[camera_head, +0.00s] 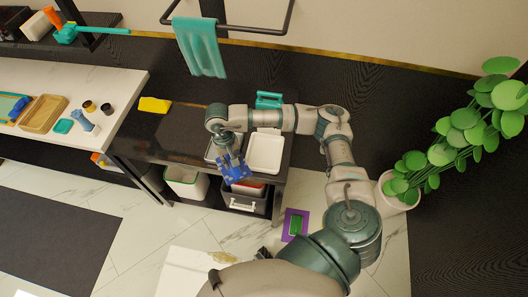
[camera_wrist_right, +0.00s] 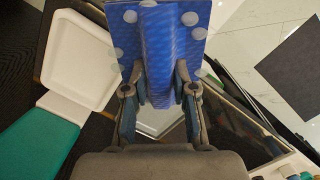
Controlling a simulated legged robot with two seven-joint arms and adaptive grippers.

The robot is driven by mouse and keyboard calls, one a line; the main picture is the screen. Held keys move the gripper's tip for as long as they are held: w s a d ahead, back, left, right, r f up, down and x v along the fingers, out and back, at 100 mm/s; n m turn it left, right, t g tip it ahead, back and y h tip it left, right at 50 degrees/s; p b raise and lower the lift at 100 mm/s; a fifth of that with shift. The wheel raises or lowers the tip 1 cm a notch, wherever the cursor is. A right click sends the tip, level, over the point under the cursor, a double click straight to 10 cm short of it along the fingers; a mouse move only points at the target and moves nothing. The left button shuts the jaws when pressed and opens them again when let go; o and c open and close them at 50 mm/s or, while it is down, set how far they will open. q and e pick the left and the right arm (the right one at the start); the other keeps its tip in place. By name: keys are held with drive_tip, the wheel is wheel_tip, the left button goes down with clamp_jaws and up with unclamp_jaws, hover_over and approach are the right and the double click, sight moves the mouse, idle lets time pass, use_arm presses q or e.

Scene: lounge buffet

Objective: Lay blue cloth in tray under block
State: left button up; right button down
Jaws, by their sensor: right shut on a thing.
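My right gripper (camera_head: 229,148) is shut on a blue cloth (camera_head: 232,168) with pale dots and holds it over the front edge of the dark low table. In the right wrist view the cloth (camera_wrist_right: 165,45) is pinched into a fold between the fingers (camera_wrist_right: 158,85). A white tray (camera_head: 264,153) lies on the table just right of the gripper; it also shows in the wrist view (camera_wrist_right: 78,60). A second pale tray (camera_head: 211,152) is partly hidden behind the gripper. I cannot tell which block is meant. My left gripper is not in view.
A yellow block (camera_head: 154,104) and a teal-handled item (camera_head: 269,100) lie on the table. Bins (camera_head: 187,183) stand underneath. A teal towel (camera_head: 200,47) hangs from a rail. A plant (camera_head: 398,190) stands right. A green item (camera_head: 295,225) lies on a purple sheet below.

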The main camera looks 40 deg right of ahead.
drive_tip(key=s+d+f+m+t+p, duration=0.1)
drive_tip(key=s+d+f+m, duration=0.1)
drive_tip(key=s+d+m, duration=0.3)
drive_tip(key=s+d+f+m+p, duration=0.1)
drive_tip(key=s+m, duration=0.1)
drive_tip(key=s, duration=0.4)
drive_tip(key=shift+m, duration=0.3)
drive_tip(key=w+d, duration=0.3)
drive_tip(key=w, duration=0.1)
drive_tip(key=w+d+f+p, duration=0.1)
drive_tip(key=w+d, duration=0.2)
drive_tip(key=w, duration=0.1)
drive_tip(key=w+d+f+p, duration=0.1)
drive_tip(key=w+d, duration=0.2)
drive_tip(key=w, duration=0.1)
drive_tip(key=shift+d, duration=0.35)
wheel_tip(320, 180, down, 4)
drive_tip(key=shift+r+p, duration=0.25)
drive_tip(key=shift+p, duration=0.25)
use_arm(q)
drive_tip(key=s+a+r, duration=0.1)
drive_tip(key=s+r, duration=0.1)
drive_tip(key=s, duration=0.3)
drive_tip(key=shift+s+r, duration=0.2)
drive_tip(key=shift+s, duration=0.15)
use_arm(e)
drive_tip(key=c, duration=0.9)
unclamp_jaws()
drive_tip(key=shift+c, duration=0.2)
drive_tip(key=shift+r, duration=0.1)
